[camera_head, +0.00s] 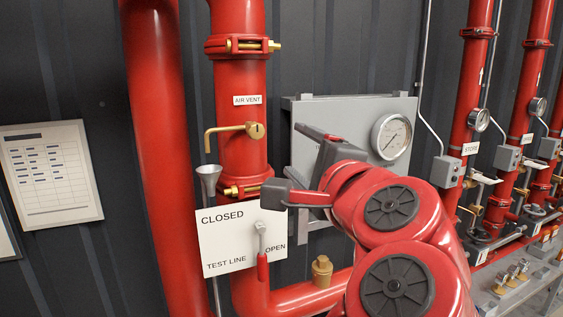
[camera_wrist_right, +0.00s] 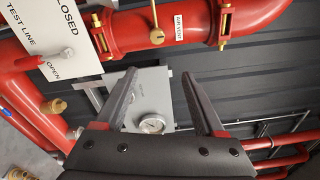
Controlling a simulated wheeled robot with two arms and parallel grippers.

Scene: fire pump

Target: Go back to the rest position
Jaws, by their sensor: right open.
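My right gripper (camera_head: 284,160) is open and empty, in front of the grey gauge panel and right of the red air vent pipe. Its two fingers stand wide apart in the right wrist view (camera_wrist_right: 160,74), with the panel showing beyond them. A white sign (camera_head: 222,220) reads CLOSED, TEST LINE and OPEN. A lever with a red handle (camera_head: 262,268) hangs down in front of it, apart from the gripper. My left gripper is not in view.
A thick red pipe (camera_head: 239,75) carries a brass air vent valve (camera_head: 253,131). A round gauge (camera_head: 391,137) sits on the grey panel (camera_head: 305,110). A paper chart (camera_head: 52,175) hangs at left. More red pipes (camera_head: 473,85) and valves stand at right.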

